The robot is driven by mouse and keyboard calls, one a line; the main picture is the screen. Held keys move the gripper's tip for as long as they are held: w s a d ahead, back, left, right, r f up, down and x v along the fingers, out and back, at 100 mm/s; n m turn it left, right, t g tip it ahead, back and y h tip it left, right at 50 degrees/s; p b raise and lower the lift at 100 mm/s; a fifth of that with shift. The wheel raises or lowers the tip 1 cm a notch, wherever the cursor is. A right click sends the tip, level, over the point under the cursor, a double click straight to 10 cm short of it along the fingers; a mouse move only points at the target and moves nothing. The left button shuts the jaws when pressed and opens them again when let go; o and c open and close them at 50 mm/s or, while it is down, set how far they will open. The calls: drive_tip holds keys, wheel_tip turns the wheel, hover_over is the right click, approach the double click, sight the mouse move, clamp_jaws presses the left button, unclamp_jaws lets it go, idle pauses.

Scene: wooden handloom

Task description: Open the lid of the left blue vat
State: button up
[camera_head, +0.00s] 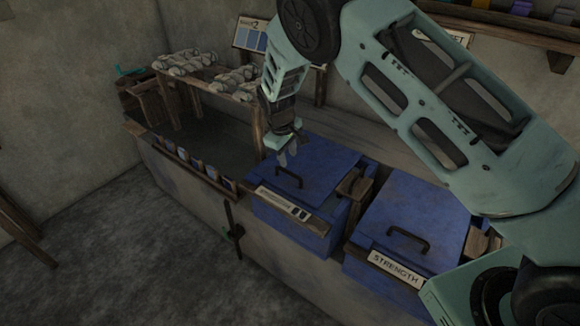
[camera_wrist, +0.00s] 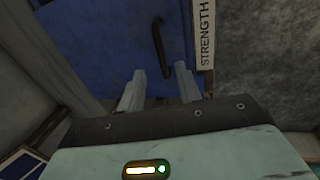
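The left blue vat (camera_head: 318,228) has a flat blue lid (camera_head: 325,168) that lies closed. A dark bar handle (camera_head: 289,177) stands near the lid's left front side. My gripper (camera_head: 287,157) is above the lid, close behind the handle, with its fingers pointing down. In the wrist view, my gripper's pale fingers (camera_wrist: 158,88) are apart with nothing between them. The handle (camera_wrist: 161,50) shows beyond the fingertips, roughly in line with the gap. I see no contact with it. A white label (camera_wrist: 205,35) reading STRENGTH is beside the right finger.
A second blue vat (camera_head: 410,220) with its own handle and STRENGTH label stands to the right, below my arm. An open dark basin (camera_head: 215,140) with a wooden rack of yarn skeins (camera_head: 185,62) is to the left. The floor (camera_head: 110,240) in front is clear.

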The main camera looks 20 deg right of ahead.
sight(291, 173)
drive_tip(key=f, duration=0.4)
drive_tip(key=w+d+f+p, duration=0.1)
drive_tip(key=f, duration=0.2)
drive_tip(key=shift+d+f, duration=0.1)
clamp_jaws()
